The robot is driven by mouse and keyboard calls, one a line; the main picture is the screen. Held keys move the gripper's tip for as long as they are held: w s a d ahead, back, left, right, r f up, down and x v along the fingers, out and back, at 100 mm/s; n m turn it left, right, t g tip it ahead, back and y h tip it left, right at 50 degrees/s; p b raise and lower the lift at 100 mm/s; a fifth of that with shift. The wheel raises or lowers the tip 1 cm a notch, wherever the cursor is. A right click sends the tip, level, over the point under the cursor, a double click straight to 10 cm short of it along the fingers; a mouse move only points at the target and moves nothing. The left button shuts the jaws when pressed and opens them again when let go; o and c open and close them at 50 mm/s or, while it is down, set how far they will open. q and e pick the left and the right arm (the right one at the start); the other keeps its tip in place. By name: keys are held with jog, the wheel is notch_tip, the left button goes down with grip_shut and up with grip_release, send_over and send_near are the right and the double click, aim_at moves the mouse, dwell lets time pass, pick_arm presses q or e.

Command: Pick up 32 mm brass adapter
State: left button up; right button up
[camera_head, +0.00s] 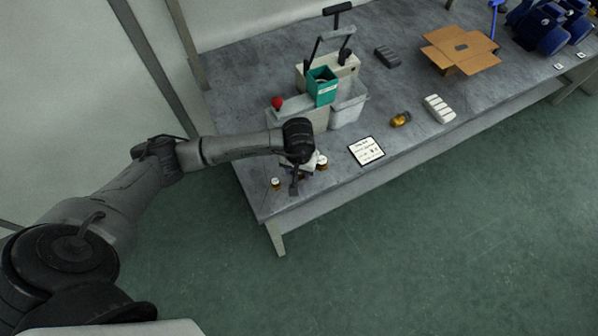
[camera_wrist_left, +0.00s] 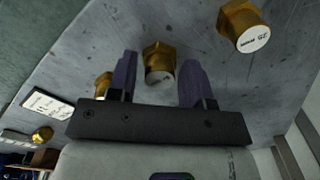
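Several brass hex adapters with white labelled caps stand near the left end of the bench. One adapter (camera_wrist_left: 158,62) is between the fingers of my left gripper (camera_wrist_left: 157,80) in the left wrist view; its label is too small to read. The fingers are open, with a small gap on each side of it. A second adapter (camera_wrist_left: 243,25) stands to the right, also seen in the head view (camera_head: 276,184). A third adapter (camera_wrist_left: 103,84) is partly hidden by the left finger; it shows in the head view (camera_head: 322,163), right of my left gripper (camera_head: 297,186). My right gripper is out of view.
A printed card (camera_head: 366,150) lies to the right. Behind are a teal bin (camera_head: 321,86), a grey bin (camera_head: 348,103) and a red knob (camera_head: 277,102). Further right are a brass fitting (camera_head: 400,119), a pale block (camera_head: 439,108) and an open cardboard box (camera_head: 470,60).

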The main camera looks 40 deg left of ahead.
pick_arm(q)
jog(key=c, duration=0.6)
